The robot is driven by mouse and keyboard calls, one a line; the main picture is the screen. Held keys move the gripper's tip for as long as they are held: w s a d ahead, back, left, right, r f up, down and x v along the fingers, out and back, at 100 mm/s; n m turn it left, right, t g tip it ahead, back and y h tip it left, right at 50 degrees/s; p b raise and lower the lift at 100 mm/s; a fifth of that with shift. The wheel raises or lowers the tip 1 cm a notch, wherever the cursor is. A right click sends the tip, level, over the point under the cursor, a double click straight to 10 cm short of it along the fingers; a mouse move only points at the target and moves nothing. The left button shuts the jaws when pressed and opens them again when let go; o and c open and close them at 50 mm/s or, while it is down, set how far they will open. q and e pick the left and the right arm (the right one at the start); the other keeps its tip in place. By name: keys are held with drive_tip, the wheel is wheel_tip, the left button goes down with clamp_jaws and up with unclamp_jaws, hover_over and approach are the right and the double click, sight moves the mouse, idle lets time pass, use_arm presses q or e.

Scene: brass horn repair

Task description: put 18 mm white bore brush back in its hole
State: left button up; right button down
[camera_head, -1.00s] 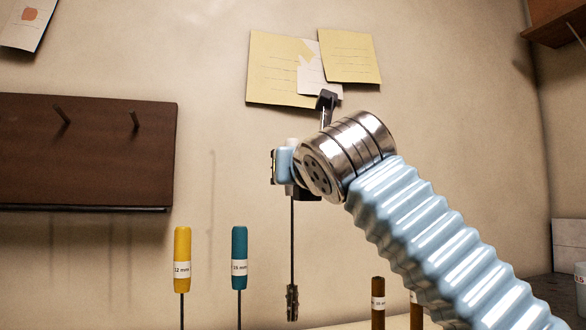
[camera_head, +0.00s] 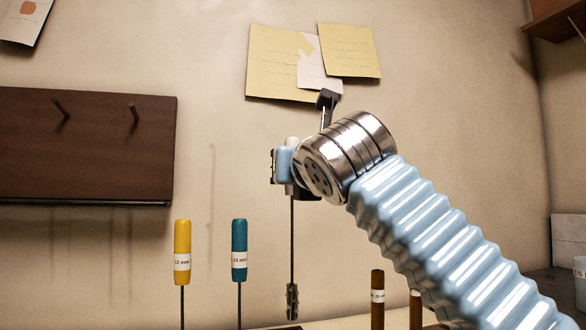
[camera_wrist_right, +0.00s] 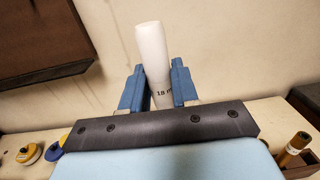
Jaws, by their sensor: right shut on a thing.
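The 18 mm white bore brush is upright in my right gripper (camera_head: 283,165). Its white handle (camera_wrist_right: 152,55), labelled "18 m…", stands between the two blue fingers in the right wrist view. In the head view only the handle's top shows above the gripper. Its thin dark rod (camera_head: 292,230) hangs straight down to a dark bristle head (camera_head: 292,302) in the air near the bottom edge. A yellow brush (camera_head: 182,252) and a teal brush (camera_head: 239,250) stand upright to its left. The hole is not clearly visible. My left gripper is not in view.
Two brown-handled tools (camera_head: 377,298) stand to the right, one partly behind my right arm. A dark wooden board (camera_head: 85,150) with pegs hangs on the wall at left. Paper notes (camera_head: 349,50) are on the wall behind the gripper. A cup (camera_head: 580,283) is at the right edge.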

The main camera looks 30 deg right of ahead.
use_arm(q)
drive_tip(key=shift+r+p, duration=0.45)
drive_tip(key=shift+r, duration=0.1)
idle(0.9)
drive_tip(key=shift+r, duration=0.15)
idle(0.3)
